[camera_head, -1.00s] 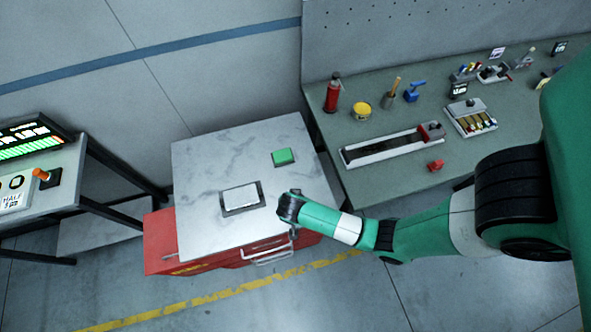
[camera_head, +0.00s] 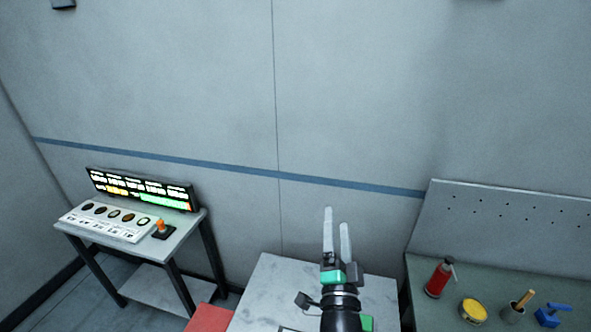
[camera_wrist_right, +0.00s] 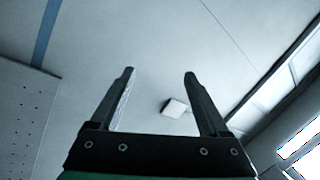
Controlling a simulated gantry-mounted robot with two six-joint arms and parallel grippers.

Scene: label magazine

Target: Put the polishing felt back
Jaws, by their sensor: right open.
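I cannot tell for sure which thing is the polishing felt. A green block (camera_head: 368,323) on the marble-topped cabinet (camera_head: 268,285) shows only in part at the bottom edge of the head view, beside my right arm. The pale pad in its dark frame is mostly out of view. My right gripper (camera_head: 337,222) is raised above the cabinet, fingers pointing up in the picture. In the right wrist view my right gripper (camera_wrist_right: 160,75) is open, with nothing between its fingers. My left gripper is not in view.
A stand (camera_head: 185,240) with a lit display (camera_head: 140,190) and an orange lever (camera_head: 160,226) is at left. On the right, a workbench holds a red extinguisher (camera_head: 438,278), a yellow tin (camera_head: 473,310), a brush pot (camera_head: 515,310) and a blue tool (camera_head: 552,315). A red drawer (camera_head: 208,318) shows below.

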